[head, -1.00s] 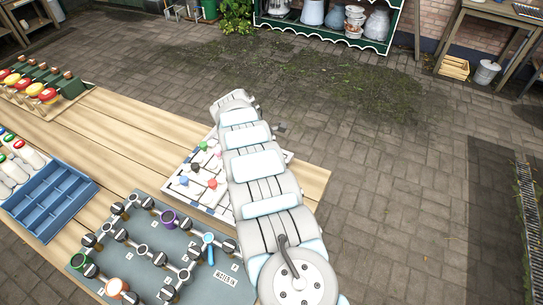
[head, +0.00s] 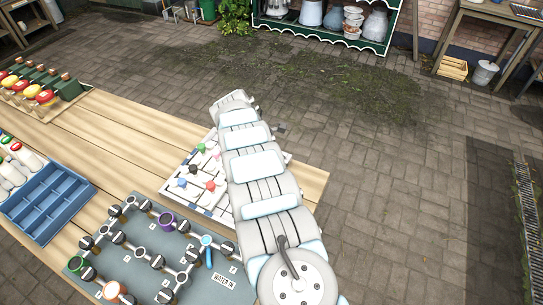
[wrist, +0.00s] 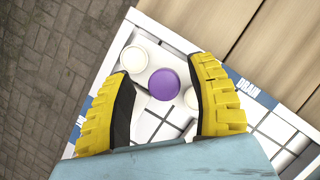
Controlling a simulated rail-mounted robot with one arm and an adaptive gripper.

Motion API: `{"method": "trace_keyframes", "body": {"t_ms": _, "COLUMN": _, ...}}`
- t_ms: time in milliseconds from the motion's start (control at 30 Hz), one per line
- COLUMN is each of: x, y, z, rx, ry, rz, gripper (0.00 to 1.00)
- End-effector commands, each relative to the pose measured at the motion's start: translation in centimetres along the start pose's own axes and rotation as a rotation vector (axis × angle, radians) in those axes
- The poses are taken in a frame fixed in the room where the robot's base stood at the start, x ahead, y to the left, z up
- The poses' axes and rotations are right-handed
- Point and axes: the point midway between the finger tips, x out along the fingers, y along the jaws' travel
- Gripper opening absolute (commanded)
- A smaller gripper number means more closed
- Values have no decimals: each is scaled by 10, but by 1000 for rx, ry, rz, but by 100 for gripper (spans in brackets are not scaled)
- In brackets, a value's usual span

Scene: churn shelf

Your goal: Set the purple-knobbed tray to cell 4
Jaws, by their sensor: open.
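The purple knob (wrist: 165,84) shows as a round cap in the wrist view, on a white sliding-piece board (wrist: 152,22). My gripper (wrist: 163,68) is open, with one yellow-padded finger on each side of the knob. I cannot tell whether either finger touches it. A white knob (wrist: 134,59) lies just up and left of the purple one, and another (wrist: 191,97) is partly behind the right finger. In the head view the board (head: 178,194) carries several coloured knobs; my arm hides its right part, the purple knob and my gripper. The tray's cell numbers are not readable.
A grey-green valve panel (head: 130,262) with a purple ring (head: 167,219) lies in front of the board. A blue compartment box (head: 48,203) is at the left.

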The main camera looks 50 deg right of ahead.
Motion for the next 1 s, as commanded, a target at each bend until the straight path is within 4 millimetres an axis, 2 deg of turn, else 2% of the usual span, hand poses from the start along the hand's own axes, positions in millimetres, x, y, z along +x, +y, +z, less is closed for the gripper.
{"method": "trace_keyframes", "body": {"t_ms": 167, "x": -5, "y": 0, "z": 0, "rx": 0, "ry": 0, "rz": 0, "gripper": 57}}
{"method": "trace_keyframes", "body": {"t_ms": 467, "x": -30, "y": 0, "z": 0, "rx": 0, "ry": 1, "rz": -1, "gripper": 57}}
{"method": "trace_keyframes", "body": {"t_ms": 1000, "x": -104, "y": 2, "z": 1, "rx": 1, "ry": 0, "rz": 5, "gripper": 57}}
